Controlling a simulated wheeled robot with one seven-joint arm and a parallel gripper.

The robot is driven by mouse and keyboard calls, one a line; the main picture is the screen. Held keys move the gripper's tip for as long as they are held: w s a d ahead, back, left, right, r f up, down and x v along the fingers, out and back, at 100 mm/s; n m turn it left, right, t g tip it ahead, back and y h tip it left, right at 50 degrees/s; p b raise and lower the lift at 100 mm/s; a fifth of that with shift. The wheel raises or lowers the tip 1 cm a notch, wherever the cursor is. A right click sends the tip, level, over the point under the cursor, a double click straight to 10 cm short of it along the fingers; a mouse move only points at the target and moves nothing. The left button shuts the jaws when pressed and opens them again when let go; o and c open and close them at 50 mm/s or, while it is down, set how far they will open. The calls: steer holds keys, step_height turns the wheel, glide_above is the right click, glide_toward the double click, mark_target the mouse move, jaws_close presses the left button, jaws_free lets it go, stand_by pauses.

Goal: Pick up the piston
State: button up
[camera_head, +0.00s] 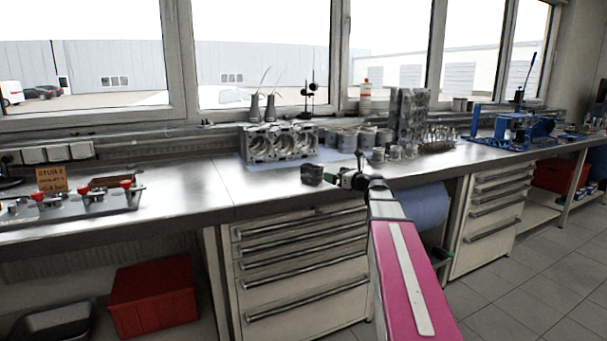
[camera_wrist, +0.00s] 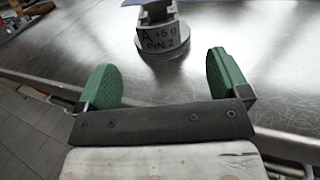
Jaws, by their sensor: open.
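A grey metal piston (camera_wrist: 163,42) stands on the steel bench in the wrist view, with dark lettering on its side that seems to read "A +50 PIN 2".
An engine block (camera_head: 280,142) stands behind on a blue mat (camera_head: 331,157). Several cylindrical parts (camera_head: 394,153) and an upright block (camera_head: 408,115) are to the right. A rack with red knobs (camera_head: 95,199) is at left. Bare bench (camera_head: 190,185) lies between.

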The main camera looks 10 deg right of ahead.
mark_target(321, 170)
steer(key=x, duration=0.6)
steer(key=shift+d, duration=0.1)
steer(key=shift+x, duration=2.8)
steer(key=shift+s, duration=0.15)
steer(key=c, duration=1.2)
steer(key=shift+c, duration=0.9)
steer(key=shift+r, duration=0.1)
